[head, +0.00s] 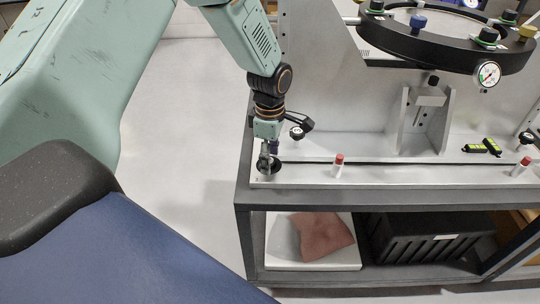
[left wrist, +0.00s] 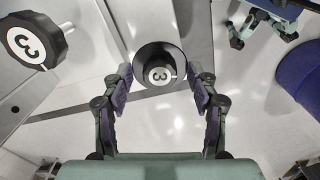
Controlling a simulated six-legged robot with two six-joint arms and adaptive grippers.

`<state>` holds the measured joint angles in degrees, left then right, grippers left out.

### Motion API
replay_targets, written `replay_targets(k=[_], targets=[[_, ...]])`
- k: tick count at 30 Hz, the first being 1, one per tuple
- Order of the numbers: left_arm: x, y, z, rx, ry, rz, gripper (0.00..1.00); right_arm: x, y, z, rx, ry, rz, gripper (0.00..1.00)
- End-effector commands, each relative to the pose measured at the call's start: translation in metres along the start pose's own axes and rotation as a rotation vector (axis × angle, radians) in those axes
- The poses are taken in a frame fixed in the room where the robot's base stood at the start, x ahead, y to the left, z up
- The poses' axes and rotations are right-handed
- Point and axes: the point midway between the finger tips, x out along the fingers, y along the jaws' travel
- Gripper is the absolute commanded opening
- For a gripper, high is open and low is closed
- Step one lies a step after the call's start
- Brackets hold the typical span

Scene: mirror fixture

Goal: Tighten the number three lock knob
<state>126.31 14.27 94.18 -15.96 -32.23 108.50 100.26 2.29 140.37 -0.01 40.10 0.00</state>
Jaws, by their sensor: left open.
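My left gripper (head: 267,158) is at the front left corner of the fixture bench. A larger-looking black knob, also marked 3 (left wrist: 32,43), is at the upper left of the wrist view, on a metal stem. A black knob with a white face (head: 297,132) is right of the gripper in the head view.
A red-capped vial (head: 339,164) stands on the bench's front ledge, right of the gripper. A bracket (head: 428,118), a round black mirror ring (head: 445,47) and a gauge (head: 487,74) are farther right. A teal jointed part (left wrist: 250,22) at the wrist view's upper right may be my right gripper.

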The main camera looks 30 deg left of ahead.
Motion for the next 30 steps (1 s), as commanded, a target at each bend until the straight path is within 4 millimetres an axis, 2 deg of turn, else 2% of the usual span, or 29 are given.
replay_targets(k=[5, 24, 30], targets=[[0.0001, 0.0012, 0.0003, 0.000, 0.000, -0.001, 0.59, -0.0001, 0.0001, -0.0003, 0.001, 0.001, 0.000, 0.63], [-0.0002, 0.0018, 0.0008, -0.001, -0.001, 0.000, 0.06, -0.0002, 0.0000, -0.0002, 0.000, 0.001, 0.000, 0.63], [-0.0004, 0.0017, 0.0000, 0.001, 0.000, -0.001, 0.05, -0.0003, 0.0000, -0.0002, 0.000, 0.000, 0.000, 0.63]])
